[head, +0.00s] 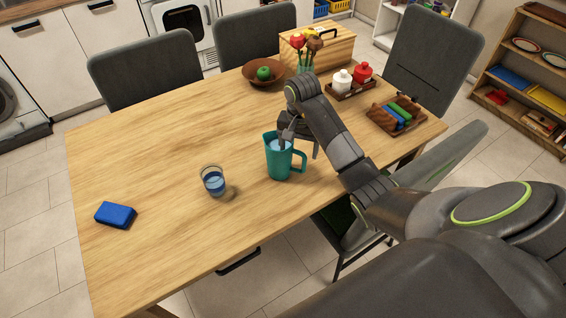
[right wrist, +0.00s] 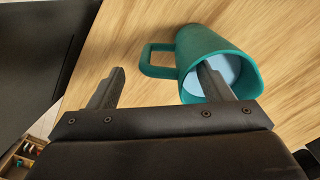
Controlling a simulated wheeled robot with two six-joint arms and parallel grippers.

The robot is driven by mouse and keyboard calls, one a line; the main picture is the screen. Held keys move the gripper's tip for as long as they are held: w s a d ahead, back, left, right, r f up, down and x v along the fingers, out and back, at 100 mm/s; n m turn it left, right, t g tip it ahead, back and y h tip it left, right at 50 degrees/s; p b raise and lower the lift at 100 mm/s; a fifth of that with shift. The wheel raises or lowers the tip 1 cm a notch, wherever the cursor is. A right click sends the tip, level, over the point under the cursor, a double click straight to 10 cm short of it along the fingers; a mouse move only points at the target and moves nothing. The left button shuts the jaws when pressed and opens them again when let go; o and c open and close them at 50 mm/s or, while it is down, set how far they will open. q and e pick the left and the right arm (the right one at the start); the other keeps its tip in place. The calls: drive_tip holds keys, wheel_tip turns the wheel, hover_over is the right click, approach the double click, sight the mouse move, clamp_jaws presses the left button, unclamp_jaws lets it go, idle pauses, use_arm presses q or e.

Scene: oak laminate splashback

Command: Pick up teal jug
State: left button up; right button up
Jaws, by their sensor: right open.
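The teal jug (head: 279,160) stands upright near the front right of the wooden table, its handle toward the right. It holds something light blue. My right gripper (head: 300,142) is open at the jug's rim. In the right wrist view the jug (right wrist: 215,50) lies between and beyond the fingers of the gripper (right wrist: 157,88). One finger overlaps the jug's mouth and seems to reach inside; the other is out past the handle (right wrist: 158,60). I cannot tell whether either finger touches the jug. My left gripper is not in view.
A glass of blue liquid (head: 213,181) stands left of the jug, and a blue sponge (head: 116,215) lies further left. The table's left half is mostly clear.

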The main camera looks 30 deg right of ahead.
sight(298, 152)
wheel_tip(298, 152, down, 4)
drive_tip(key=shift+b, duration=1.1)
drive_tip(key=shift+f, duration=0.45)
drive_tip(key=c, duration=1.6)
